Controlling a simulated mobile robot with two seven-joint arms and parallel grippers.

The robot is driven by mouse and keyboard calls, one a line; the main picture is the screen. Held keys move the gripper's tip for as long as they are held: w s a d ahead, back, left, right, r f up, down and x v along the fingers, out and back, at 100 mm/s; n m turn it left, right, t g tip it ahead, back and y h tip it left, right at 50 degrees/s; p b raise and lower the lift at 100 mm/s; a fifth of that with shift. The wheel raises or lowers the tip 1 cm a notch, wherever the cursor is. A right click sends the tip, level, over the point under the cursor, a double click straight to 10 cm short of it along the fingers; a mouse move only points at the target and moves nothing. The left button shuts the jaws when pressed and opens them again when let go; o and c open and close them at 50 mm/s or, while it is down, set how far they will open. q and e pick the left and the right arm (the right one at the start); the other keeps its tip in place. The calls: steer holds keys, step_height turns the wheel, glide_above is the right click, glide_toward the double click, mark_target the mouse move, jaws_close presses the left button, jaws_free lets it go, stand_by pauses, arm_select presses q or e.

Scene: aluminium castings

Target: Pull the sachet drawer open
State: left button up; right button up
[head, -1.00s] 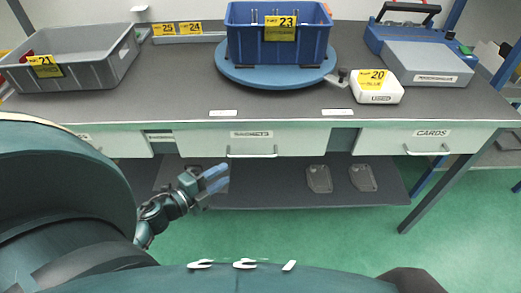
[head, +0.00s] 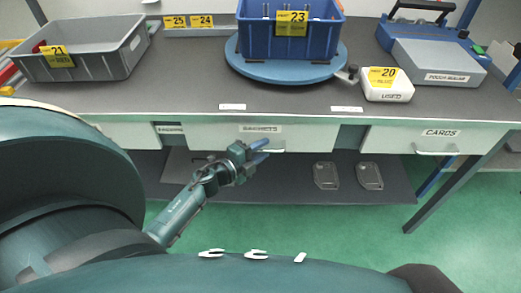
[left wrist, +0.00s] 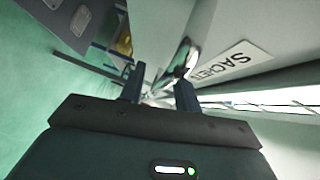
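The sachet drawer (head: 215,134) is the middle drawer under the bench, with a white front and a label reading SACHETS. It looks shut. Its bar handle (head: 274,150) is partly hidden by my left gripper (head: 258,151), which is at the left part of the handle. In the left wrist view the two fingers of the left gripper (left wrist: 160,85) are apart with nothing held. The handle (left wrist: 182,56) shows just past the fingertips there, and I cannot tell whether they touch it. The label (left wrist: 228,63) is to the right. My right gripper is not in view.
The cards drawer (head: 385,139) is to the right, with its own handle. On the bench stand a grey crate (head: 105,62), a blue bin (head: 258,43) on a turntable (head: 268,72), a white box (head: 388,88) and a sealer (head: 440,63). A lower shelf (head: 290,185) lies below.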

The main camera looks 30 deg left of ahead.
arm_select(q)
jaws_close()
stand_by(0.4)
steer(key=shift+s, duration=0.1)
